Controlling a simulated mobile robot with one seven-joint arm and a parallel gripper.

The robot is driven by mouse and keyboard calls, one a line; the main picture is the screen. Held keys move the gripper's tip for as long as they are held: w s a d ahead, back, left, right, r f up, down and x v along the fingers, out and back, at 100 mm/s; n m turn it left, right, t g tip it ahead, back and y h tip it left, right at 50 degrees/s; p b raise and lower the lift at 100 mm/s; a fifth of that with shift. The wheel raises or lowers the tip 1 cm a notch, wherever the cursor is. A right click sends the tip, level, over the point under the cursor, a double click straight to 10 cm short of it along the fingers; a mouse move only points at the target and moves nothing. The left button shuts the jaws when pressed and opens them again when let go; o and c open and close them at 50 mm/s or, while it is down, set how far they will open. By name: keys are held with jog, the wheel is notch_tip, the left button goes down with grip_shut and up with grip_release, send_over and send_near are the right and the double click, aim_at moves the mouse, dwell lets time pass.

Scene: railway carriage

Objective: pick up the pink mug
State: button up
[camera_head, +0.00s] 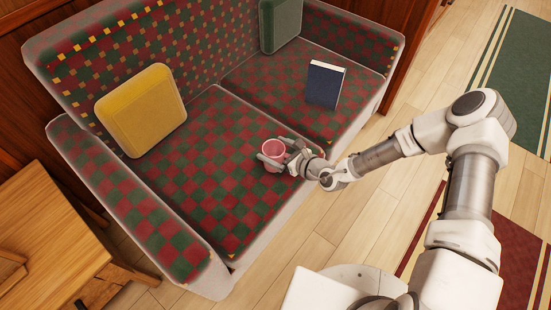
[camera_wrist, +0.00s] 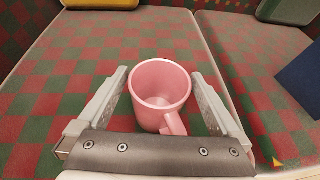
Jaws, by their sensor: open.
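The pink mug (camera_head: 273,150) stands upright on the checkered sofa seat, near its front edge. It also shows in the wrist view (camera_wrist: 160,92), between the two fingers, with its handle pointing down toward the gripper's palm. Its inside looks empty. My gripper (camera_head: 276,158) reaches in from the right and is open. In the wrist view my gripper (camera_wrist: 162,88) has one finger on each side of the mug, with a visible gap at both sides. The mug's lower front is partly hidden by its handle.
The red and green sofa (camera_head: 205,180) holds a yellow cushion (camera_head: 141,110), a dark blue book (camera_head: 325,84) standing on the right seat, and a green cushion (camera_head: 281,24) at the back. A wooden table (camera_head: 50,235) stands at left. The seat around the mug is clear.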

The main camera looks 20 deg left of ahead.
grip_shut()
dwell(0.3)
